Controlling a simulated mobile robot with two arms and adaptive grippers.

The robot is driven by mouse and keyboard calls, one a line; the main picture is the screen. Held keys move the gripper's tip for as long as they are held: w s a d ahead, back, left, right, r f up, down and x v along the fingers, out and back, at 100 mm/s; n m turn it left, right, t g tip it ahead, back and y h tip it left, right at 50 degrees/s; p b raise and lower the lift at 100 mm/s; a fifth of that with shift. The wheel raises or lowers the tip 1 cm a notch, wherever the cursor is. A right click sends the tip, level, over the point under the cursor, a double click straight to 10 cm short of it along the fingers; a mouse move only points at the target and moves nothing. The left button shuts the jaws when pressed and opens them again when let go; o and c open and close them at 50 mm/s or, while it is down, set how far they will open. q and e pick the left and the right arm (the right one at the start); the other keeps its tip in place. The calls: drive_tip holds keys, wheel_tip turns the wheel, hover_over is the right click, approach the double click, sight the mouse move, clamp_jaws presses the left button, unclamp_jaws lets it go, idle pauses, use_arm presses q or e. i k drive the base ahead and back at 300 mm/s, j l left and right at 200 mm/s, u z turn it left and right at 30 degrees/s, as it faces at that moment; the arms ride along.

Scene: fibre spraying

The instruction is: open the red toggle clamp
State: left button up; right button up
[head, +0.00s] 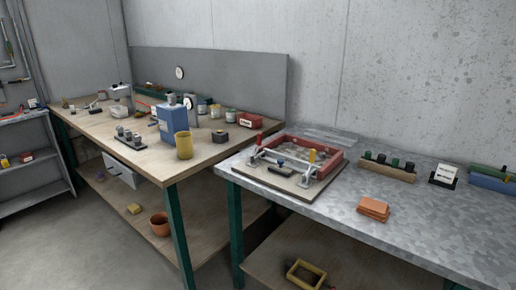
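A clamping fixture with a red frame (333,167) sits on a board (262,176) on the metal-topped table. A small upright red handle (259,138) stands at the fixture's left side; it looks like the red toggle clamp. Its jaw and linkage are too small to tell whether it is open or closed. An upright yellow-orange handle (312,156) stands at the right side. A pale bar runs across the front between them, with a dark handle (281,164) near its middle. Neither of my grippers is in view.
A wooden rack of dark-topped bottles (388,170), orange blocks (374,208) and a white card (446,173) stand right of the fixture. On the adjoining wooden bench are a yellow cup (184,146) and blue container (172,120).

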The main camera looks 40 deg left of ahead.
sight(259, 137)
drive_tip(key=i+l+u, duration=0.2)
drive_tip(key=i+u, duration=0.15)
drive_tip(key=i, duration=0.15)
drive_tip(key=i+l+u, duration=0.35)
drive_tip(key=i, duration=0.15)
drive_tip(key=i+l+u, duration=0.3)
drive_tip(key=i+l, duration=0.1)
drive_tip(key=l, duration=0.05)
